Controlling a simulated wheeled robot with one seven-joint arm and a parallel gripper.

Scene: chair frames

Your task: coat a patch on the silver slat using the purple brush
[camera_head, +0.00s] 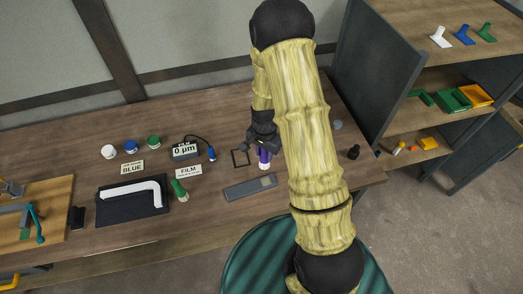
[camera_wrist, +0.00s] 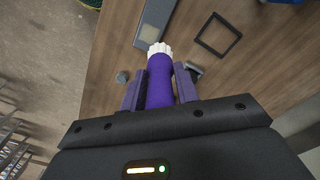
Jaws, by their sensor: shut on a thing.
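My gripper (camera_head: 262,145) is shut on the purple brush (camera_head: 264,155), just above the right part of the bench. In the wrist view the purple brush (camera_wrist: 160,82) lies between my two fingers, with its white bristle end pointing away from me. The silver slat (camera_head: 250,187) lies flat on the bench, just in front of the brush in the head view. In the wrist view the slat (camera_wrist: 153,28) is beyond the bristles, partly hidden by them. A lighter patch shows on the slat. I cannot tell whether the bristles touch it.
A film gauge (camera_head: 185,151) reads 0 µm. A green brush (camera_head: 179,190), a white bent piece (camera_head: 135,190) on a dark mat and several paint pots (camera_head: 131,146) are further left. A shelf (camera_head: 440,75) stands at right.

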